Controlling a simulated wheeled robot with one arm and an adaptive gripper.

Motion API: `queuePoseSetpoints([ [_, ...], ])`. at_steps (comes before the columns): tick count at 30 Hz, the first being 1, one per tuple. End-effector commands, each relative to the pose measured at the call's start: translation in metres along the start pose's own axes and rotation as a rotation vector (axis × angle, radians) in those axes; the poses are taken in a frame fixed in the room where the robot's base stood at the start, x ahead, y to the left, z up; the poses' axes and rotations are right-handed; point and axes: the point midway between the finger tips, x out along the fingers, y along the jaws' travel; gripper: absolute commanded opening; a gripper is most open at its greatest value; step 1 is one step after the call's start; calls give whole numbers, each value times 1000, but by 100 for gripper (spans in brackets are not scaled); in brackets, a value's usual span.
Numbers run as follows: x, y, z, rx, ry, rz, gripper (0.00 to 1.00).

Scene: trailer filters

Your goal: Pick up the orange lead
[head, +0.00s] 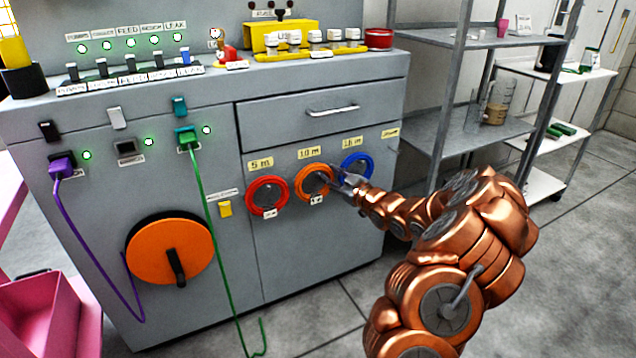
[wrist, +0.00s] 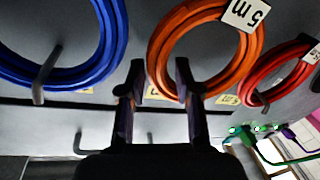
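The orange lead (head: 314,182) is a coil hanging on the grey cabinet's front, below a "10 m" plate, between a red coil and a blue coil. In the wrist view the orange lead (wrist: 160,62) carries a white tag that seems to read "5 m". My gripper (head: 345,181) is at the right side of the orange coil in the head view. In the wrist view my gripper (wrist: 158,82) is open, with part of the orange ring showing between its fingers. One fingertip overlaps the ring; I cannot tell whether it touches.
The red coil (head: 267,197) and blue coil (head: 356,165) hang close on either side; the blue coil (wrist: 75,72) hangs on a peg. A drawer handle (head: 333,110) sticks out above. A green cable (head: 205,220) hangs left. Metal shelves (head: 470,135) stand right of the cabinet.

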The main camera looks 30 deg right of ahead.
Motion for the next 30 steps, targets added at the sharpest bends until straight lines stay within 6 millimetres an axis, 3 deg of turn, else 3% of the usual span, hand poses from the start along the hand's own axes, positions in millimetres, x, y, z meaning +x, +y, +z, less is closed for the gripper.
queuePoseSetpoints([
  [8,0,0,0,0,0,0,1],
  [23,0,1,-2,0,1,0,0],
  [30,0,9,-22,-1,1,0,0],
])
